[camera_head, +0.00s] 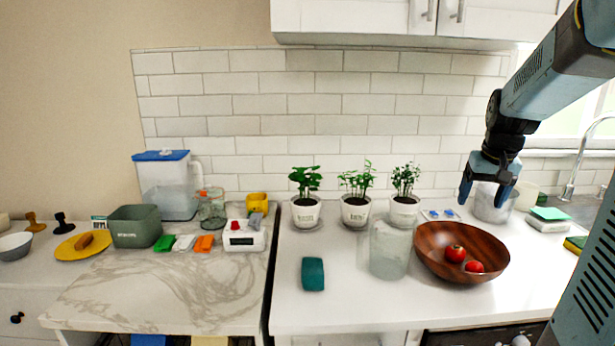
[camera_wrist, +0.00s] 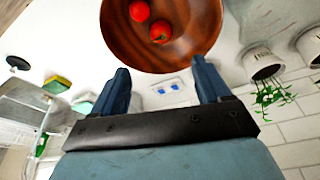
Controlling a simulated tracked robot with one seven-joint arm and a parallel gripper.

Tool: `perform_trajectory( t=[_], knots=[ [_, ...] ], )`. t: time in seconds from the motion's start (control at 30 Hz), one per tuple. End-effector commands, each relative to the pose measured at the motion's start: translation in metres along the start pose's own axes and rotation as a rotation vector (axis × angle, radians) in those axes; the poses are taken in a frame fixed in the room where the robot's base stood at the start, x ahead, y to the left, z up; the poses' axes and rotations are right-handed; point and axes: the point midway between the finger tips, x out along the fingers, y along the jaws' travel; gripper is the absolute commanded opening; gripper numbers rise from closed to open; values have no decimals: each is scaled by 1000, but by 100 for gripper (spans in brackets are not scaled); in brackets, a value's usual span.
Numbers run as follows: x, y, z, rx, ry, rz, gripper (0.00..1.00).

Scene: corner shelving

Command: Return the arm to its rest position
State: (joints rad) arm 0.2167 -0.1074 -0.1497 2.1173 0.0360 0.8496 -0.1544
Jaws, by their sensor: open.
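My gripper (camera_head: 487,195) hangs from my blue-grey arm at the right of the head view, above the back of the counter. It is open, and nothing shows between its fingers. In the wrist view my gripper (camera_wrist: 164,88) also shows its two blue fingers spread apart. Below it and slightly to its left in the head view is a brown wooden bowl (camera_head: 436,259) holding two red tomatoes, one (camera_head: 455,253) behind the other (camera_head: 474,267). The bowl also shows at the top of the wrist view (camera_wrist: 200,35). The gripper appears apart from the bowl.
A clear glass container (camera_head: 389,250) stands left of the bowl, with a teal block (camera_head: 313,274) farther left. Three potted plants (camera_head: 357,212) line the wall. A clear container (camera_head: 493,205) stands behind my gripper. A sink with a faucet (camera_head: 590,150) is at right.

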Motion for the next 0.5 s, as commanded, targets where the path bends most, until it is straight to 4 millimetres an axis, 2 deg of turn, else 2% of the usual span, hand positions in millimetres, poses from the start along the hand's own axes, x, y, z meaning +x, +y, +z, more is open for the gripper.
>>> perform_trajectory(
  t=[0.2, 0.5],
  knots=[
    [-37, -40, 46, -54, 51, -29, 76],
    [-72, -83, 120, -129, 120, -60, 76]
  ],
)
